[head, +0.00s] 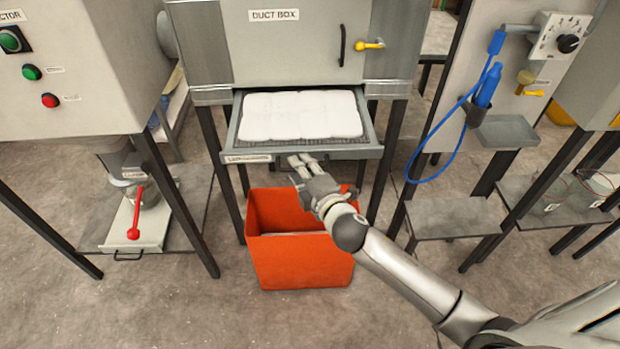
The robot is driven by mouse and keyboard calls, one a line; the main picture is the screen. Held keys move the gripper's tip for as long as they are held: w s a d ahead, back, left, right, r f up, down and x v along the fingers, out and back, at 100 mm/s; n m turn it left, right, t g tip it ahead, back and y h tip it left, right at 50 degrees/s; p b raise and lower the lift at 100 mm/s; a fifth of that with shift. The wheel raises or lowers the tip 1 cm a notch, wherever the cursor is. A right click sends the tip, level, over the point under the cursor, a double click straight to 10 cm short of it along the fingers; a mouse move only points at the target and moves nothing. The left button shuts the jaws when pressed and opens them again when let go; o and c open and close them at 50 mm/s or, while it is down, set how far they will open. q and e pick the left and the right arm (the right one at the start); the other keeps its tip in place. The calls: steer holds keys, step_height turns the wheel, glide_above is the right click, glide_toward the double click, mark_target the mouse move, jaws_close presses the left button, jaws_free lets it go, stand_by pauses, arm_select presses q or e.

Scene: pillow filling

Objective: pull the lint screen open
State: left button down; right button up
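The lint screen (371,143) is a grey drawer-like tray under the duct box, and it stands pulled out toward me. A thick white lint pad (302,115) lies on its dark mesh. My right gripper (303,160) is at the middle of the tray's front edge, at the dark handle (345,155). Its fingers point away from me, and their tips are at the handle; I cannot tell whether they are closed on it. My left gripper is not in view.
An orange bin (300,262) stands on the floor below the tray, under my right arm. The duct box (290,40) has a yellow latch (370,44). A red-handled slide plate (134,222) is at left. A blue tool with a cable (487,85) hangs at right.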

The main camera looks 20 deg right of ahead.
steer(key=v, duration=1.1)
steer(key=shift+s, duration=0.4)
steer(key=s+d+f+m+g+h, duration=0.1)
steer(key=s+d+f+m+g, duration=0.2)
steer(key=f, duration=0.9)
steer(key=s+d+f+m+g, duration=0.2)
steer(key=s+f+m, duration=0.15)
steer(key=f, duration=0.85)
steer(key=s+d+f+m+g+h, duration=0.1)
steer(key=s+d+f+m+g, duration=0.2)
steer(key=f, duration=0.9)
steer(key=s+a+f+m+g, duration=0.1)
steer(key=s+f+m+g, duration=0.1)
steer(key=s+f, duration=0.4)
steer(key=s+a+f+m+g, duration=0.1)
steer(key=s+f, duration=0.4)
steer(key=s, duration=0.9)
steer(key=s+a+f+m+g, duration=0.1)
steer(key=s+f+m+g, duration=0.2)
steer(key=s+f, duration=0.3)
steer(key=s, duration=0.4)
steer(key=shift+s+f+m+g, duration=0.2)
steer(key=shift+f+m+g, duration=0.15)
steer(key=shift+g, duration=0.05)
steer(key=shift+s+d, duration=0.1)
